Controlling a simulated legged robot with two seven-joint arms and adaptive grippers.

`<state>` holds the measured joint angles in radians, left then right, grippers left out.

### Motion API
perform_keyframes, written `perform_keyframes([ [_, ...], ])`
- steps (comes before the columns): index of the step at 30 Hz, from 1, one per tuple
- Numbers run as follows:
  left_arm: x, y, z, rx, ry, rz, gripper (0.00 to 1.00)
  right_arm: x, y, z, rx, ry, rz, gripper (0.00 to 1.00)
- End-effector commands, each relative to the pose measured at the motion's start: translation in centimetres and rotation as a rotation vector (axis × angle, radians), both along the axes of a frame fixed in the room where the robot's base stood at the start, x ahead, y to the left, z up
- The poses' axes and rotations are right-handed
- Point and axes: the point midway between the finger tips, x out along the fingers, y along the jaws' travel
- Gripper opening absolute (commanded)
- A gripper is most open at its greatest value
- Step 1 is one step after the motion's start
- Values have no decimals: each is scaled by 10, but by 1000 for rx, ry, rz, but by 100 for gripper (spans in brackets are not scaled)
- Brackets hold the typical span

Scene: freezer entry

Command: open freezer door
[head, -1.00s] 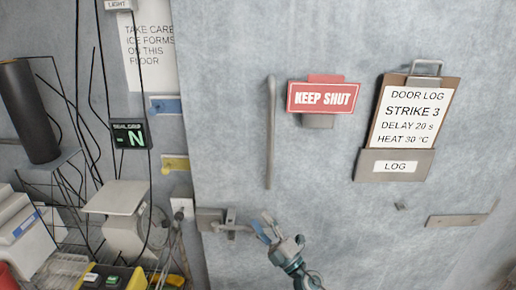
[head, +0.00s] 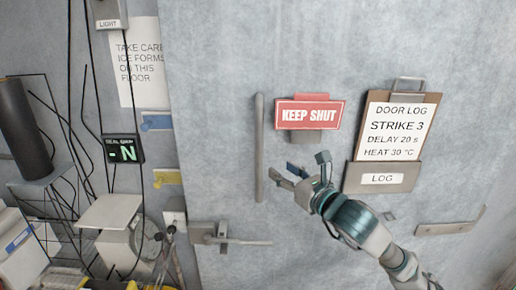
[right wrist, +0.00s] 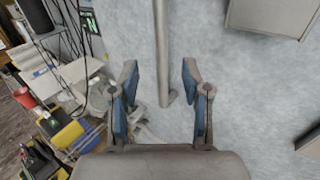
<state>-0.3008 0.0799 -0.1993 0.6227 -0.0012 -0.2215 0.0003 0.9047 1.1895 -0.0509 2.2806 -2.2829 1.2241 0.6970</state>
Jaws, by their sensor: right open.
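The freezer door (head: 340,220) is a large frosted grey panel and looks shut. A vertical grey bar handle (head: 259,148) is fixed on it, left of the red KEEP SHUT sign. A metal latch with a lever (head: 222,236) sits lower, at the door's left edge. My right gripper (head: 287,177) is open and empty, just right of the bar handle's lower part. In the right wrist view my gripper (right wrist: 158,90) has its blue-padded fingers spread, with the lower end of the bar handle (right wrist: 161,50) showing between and beyond them. I cannot see contact. My left gripper is not in view.
The KEEP SHUT sign (head: 309,114) and a door log clipboard (head: 394,130) hang on the door. A bracket (head: 450,223) juts at lower right. A seal display (head: 123,150), cables and a cluttered wire rack stand at left.

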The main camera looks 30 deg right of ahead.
Motion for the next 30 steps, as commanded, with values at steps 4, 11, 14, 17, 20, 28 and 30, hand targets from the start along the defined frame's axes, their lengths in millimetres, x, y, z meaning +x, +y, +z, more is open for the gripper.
perform_keyframes([
  [4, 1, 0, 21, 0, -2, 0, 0, 37, 3, 5, 2, 1, 3, 48],
  [11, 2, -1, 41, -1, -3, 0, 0, 86, 7, 5, 1, 0, 4, 48],
  [14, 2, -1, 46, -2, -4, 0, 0, 101, 9, 4, 0, 0, 4, 48],
  [17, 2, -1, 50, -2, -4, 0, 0, 111, 10, 3, -2, 0, 3, 48],
  [20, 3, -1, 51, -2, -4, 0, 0, 116, 10, 2, -3, -1, 4, 48],
  [28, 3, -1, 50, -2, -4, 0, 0, 117, 7, 0, -1, 0, 3, 48],
  [30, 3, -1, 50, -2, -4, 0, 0, 117, 7, 0, -1, 0, 3, 32],
])
